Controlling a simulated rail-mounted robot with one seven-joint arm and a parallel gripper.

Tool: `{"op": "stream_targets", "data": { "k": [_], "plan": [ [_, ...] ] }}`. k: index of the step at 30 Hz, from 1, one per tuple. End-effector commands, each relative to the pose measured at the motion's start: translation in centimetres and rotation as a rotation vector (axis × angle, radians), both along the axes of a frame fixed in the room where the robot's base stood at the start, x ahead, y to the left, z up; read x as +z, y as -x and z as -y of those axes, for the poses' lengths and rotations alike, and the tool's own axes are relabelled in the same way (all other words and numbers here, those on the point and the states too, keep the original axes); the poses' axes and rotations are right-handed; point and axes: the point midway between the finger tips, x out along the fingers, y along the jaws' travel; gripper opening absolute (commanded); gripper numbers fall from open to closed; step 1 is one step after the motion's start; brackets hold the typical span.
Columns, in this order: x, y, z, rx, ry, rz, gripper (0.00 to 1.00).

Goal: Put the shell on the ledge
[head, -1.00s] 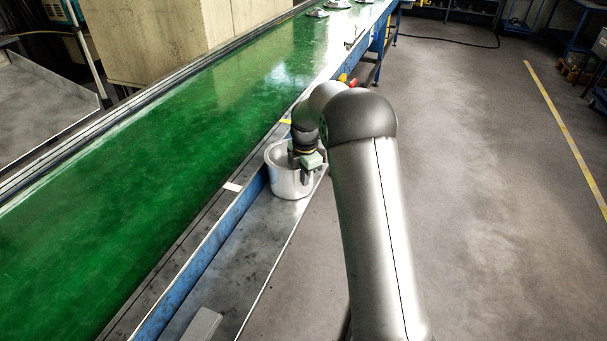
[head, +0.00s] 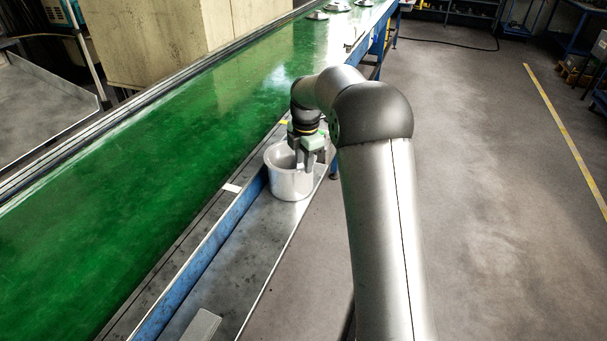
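The shell is a plain grey metal pot (head: 288,186), open at the top. It stands upright on the narrow grey ledge (head: 245,245) that runs along the belt's side, at the ledge's far end. My gripper (head: 309,164) points down at the right part of the pot's rim. Its two fingers look spread apart, one over the pot's mouth and one by the right rim. Whether the fingertips still touch the rim is too small to tell.
The green conveyor belt (head: 140,205) runs along the left, with a blue side rail (head: 205,245) beside the ledge. Several metal lids or shells (head: 338,5) lie at the belt's far end. A grey block (head: 201,326) sits at the ledge's near end. The ledge between is clear.

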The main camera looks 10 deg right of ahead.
Motion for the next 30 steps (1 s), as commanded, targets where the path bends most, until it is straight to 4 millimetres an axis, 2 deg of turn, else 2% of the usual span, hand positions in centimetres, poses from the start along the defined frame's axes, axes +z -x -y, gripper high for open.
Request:
{"op": "stream_targets", "data": {
  "k": [3, 7, 15, 18, 20, 23, 26, 27, 30],
  "plan": [
    [2.4, 0.1, 0.0, -0.001, 0.0, 0.004, 0.33],
    [4.3, 0.2, 0.1, -0.001, 0.0, 0.001, 0.33],
    [5.8, 0.5, 0.1, -0.007, 0.0, -0.001, 0.33],
    [6.5, 2.0, -0.2, -0.084, -0.001, -0.002, 0.33],
    [7.2, 4.0, -0.4, -0.189, -0.003, -0.003, 0.33],
    [8.5, 9.5, -1.0, -0.461, -0.01, -0.004, 0.33],
    [8.8, 16.6, -1.4, -0.806, -0.024, -0.005, 0.33],
    [8.6, 19.6, -1.4, -0.947, -0.03, -0.006, 0.33],
    [7.4, 26.6, -1.6, -1.276, -0.049, -0.008, 0.33]
  ]
}}
